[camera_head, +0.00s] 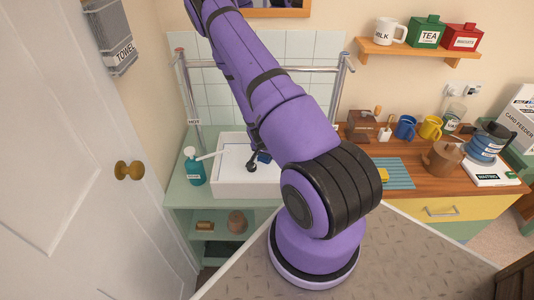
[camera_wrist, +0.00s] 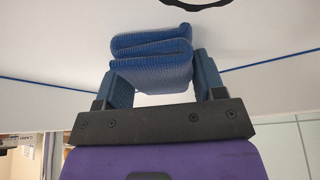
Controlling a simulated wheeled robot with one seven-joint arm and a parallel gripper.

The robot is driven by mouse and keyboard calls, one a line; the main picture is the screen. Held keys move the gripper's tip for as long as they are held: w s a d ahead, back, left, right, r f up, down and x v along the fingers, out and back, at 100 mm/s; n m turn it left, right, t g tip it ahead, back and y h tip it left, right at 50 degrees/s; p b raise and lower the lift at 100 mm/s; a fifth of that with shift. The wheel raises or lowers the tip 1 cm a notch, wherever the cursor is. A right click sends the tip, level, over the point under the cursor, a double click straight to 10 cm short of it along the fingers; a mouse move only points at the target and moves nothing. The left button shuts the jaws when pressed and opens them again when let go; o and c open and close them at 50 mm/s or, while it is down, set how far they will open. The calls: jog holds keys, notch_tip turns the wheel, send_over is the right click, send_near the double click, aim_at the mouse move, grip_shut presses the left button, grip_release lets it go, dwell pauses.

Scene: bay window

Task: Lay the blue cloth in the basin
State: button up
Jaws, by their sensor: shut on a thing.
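The blue cloth (camera_wrist: 152,50) is a folded, ribbed bundle. My gripper (camera_wrist: 156,72) is shut on it, with one finger at each side in the wrist view. In the head view a small dark blue patch (camera_head: 264,157) shows beside my arm over the white basin (camera_head: 245,186); it looks like the cloth or a fingertip. My arm hides most of the gripper and the basin's right part. In the wrist view a white surface with a thin blue line and part of a black ring lies behind the cloth. I cannot tell the gap between cloth and basin.
A teal bottle (camera_head: 194,170) stands left of the basin. Chrome rails (camera_head: 190,95) rise on both sides. To the right, the wooden counter holds a striped blue mat (camera_head: 392,172), a yellow sponge (camera_head: 382,174), mugs (camera_head: 406,127) and a pot (camera_head: 443,158). A white door (camera_head: 80,170) stands left.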

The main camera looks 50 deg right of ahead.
jog(key=shift+f, duration=0.1)
jog(key=o, duration=1)
jog(key=w+a+r+n+t+y, duration=0.15)
jog(key=a+r, duration=0.45)
jog(key=r, duration=0.6)
jog(key=a+r+n+y, duration=0.1)
jog(key=a+r+n, duration=0.1)
jog(key=a+r, duration=0.8)
jog(key=a+r+n+t+y, duration=0.1)
jog(key=a+r+n, duration=0.15)
jog(key=r, duration=1.25)
jog(key=s+a+r+n, duration=0.2)
jog(key=s+a+r, duration=0.2)
jog(key=s+r, duration=0.2)
jog(key=s+a+r+n+t, duration=0.1)
jog(key=s+a+r+n, duration=0.2)
jog(key=s+r, duration=0.3)
jog(key=s+a+r+n+y, duration=0.1)
jog(key=s+a+r+n, duration=0.2)
jog(key=s+a+r, duration=0.2)
jog(key=shift+s+a+r, duration=0.1)
jog(key=shift+s+r, duration=0.45)
jog(key=shift+s, duration=0.25)
jog(key=shift+s+a+r, duration=0.1)
jog(key=shift+s+r, duration=0.4)
jog(key=shift+s, duration=0.3)
